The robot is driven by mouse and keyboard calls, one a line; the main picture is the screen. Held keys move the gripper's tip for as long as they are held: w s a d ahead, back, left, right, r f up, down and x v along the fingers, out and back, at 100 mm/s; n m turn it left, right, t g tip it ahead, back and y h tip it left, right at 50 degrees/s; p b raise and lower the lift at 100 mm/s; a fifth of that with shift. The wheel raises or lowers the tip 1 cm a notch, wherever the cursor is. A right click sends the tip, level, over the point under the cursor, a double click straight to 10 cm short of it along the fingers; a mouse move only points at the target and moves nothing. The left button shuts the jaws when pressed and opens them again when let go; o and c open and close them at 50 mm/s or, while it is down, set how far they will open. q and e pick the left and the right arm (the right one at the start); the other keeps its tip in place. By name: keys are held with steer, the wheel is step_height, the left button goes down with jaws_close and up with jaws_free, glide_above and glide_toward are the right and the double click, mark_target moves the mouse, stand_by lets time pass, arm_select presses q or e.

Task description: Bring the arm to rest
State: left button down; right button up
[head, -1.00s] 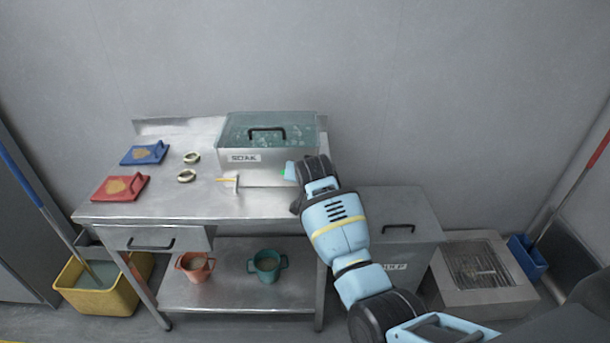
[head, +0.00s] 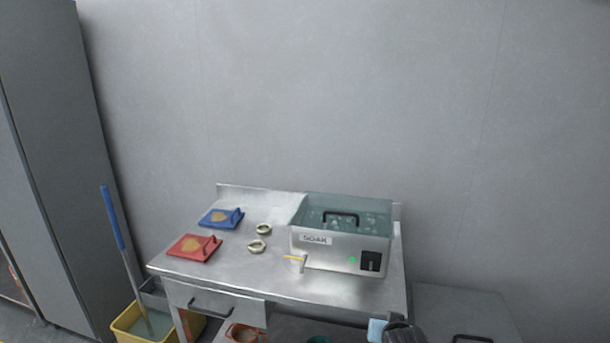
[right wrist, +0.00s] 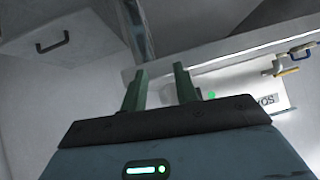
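My right arm (head: 399,331) shows only at the bottom edge of the head view, low in front of the table's right end. In the right wrist view my right gripper (right wrist: 160,88) has its two fingers apart with nothing between them. The soak tank (head: 340,247), a steel box marked SOAK, stands on the steel table (head: 225,280). A green light (head: 351,259) is lit on its front beside a black switch (head: 370,262). The tank is also in the right wrist view (right wrist: 235,90), beyond the fingers. My left gripper is in neither view.
A yellow mop bucket (head: 150,328) stands at left.

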steer(key=s+f+n, duration=0.2)
steer(key=s+f, duration=0.7)
steer(key=s, duration=0.2)
steer(key=s+a+f+n+y, duration=0.1)
steer(key=s+f, duration=0.1)
steer(key=s, duration=1.1)
steer(key=s+f+n+y, duration=0.2)
steer(key=s, duration=1.2)
steer(key=shift+a+g, duration=0.3)
steer(key=shift+a, duration=0.05)
